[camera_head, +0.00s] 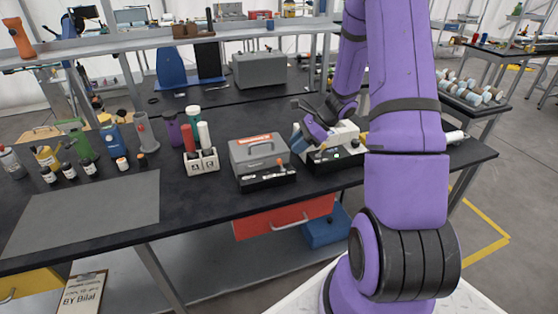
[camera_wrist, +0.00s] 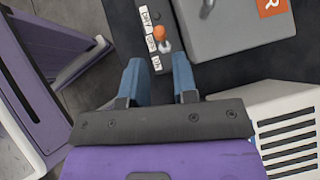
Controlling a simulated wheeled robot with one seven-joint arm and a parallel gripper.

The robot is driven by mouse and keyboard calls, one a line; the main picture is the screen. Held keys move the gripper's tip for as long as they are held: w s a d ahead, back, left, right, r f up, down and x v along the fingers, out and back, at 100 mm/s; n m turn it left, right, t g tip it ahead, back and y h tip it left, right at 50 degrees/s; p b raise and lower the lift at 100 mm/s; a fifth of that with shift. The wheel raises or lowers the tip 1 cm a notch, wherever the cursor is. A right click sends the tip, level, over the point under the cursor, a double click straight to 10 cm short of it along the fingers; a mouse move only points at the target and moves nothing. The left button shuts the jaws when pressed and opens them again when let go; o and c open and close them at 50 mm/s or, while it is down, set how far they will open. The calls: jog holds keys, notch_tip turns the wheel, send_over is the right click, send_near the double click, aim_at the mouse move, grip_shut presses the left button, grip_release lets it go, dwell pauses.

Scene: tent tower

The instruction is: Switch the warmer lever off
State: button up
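In the wrist view a small lever (camera_wrist: 159,34) with an orange knob and a pale base stands on a dark panel. White tags (camera_wrist: 151,38) with black lettering run along its left side; the print is too small to read surely. The knob lies beside the middle tags. My gripper (camera_wrist: 159,78) has two blue fingers spread apart with nothing between them. Its fingertips are just short of the lever, which lies ahead of the gap between them.
The grey case (camera_head: 258,148) with an orange label and handle stands close by; a grey housing (camera_wrist: 240,25) with an orange mark is right of the lever. A white machine (camera_head: 345,134) stands beside my gripper. Bottles (camera_head: 203,133) in a white holder are left. A grey mat (camera_head: 85,212) is clear.

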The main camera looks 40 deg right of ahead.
aim_at(279, 160)
jog(key=x, duration=0.8)
jog(key=shift+a+f, duration=0.1)
jog(key=shift+a, duration=0.05)
jog(key=shift+c, duration=0.2)
grip_shut()
